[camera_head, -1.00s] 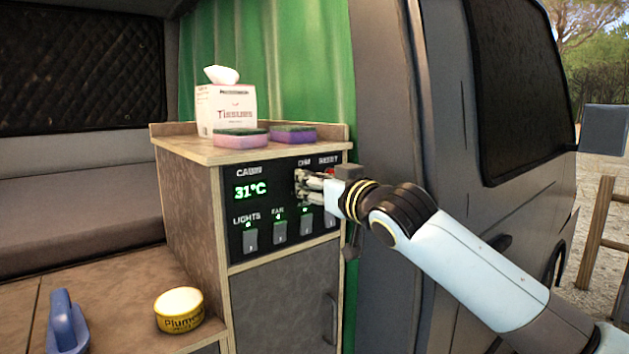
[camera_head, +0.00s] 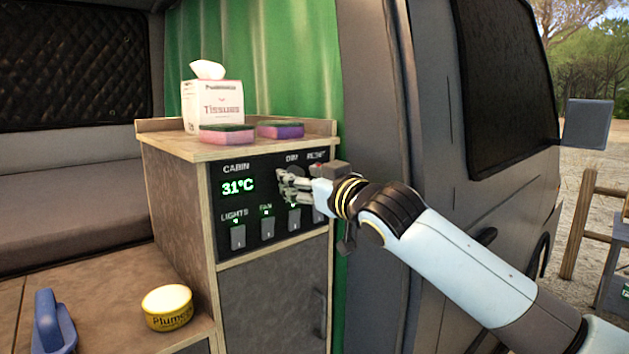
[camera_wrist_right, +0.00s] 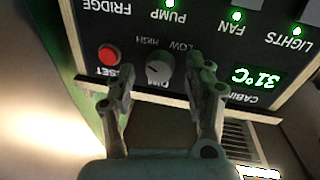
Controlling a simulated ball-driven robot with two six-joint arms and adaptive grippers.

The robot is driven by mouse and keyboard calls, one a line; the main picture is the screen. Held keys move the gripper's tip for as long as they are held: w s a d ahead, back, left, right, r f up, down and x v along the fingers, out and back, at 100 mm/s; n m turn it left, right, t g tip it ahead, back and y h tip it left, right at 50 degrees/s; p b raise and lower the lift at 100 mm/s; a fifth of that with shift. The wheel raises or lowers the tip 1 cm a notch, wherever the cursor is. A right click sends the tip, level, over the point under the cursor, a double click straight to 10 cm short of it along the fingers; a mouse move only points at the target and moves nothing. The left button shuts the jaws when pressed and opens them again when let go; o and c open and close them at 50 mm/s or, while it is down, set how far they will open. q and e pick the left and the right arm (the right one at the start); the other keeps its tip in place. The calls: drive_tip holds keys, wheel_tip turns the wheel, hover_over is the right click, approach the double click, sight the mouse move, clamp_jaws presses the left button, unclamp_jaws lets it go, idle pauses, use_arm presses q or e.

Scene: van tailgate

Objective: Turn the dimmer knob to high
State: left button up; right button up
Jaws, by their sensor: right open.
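The dimmer knob (camera_wrist_right: 159,67) is a round grey knob on the black control panel (camera_head: 256,218), with LOW and HIGH printed by it. The wrist view shows it upside down. My right gripper (camera_head: 281,184) is in front of the panel's upper right part. In the wrist view its two fingers (camera_wrist_right: 165,85) are open and spread to either side of the knob, with a gap around it and nothing held. In the head view the knob shows only partly behind the fingers. My left gripper is not in view.
A red reset button (camera_wrist_right: 109,54) sits close beside the knob. Lit switches (camera_head: 268,229) line the panel below. A tissue box (camera_head: 212,107) and two sponges (camera_head: 227,134) stand on the cabinet top. A yellow tin (camera_head: 168,307) is on the lower surface.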

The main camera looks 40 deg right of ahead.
drive_tip(key=s, duration=1.1)
drive_tip(key=shift+s+a, duration=0.25)
drive_tip(key=shift+a, duration=0.05)
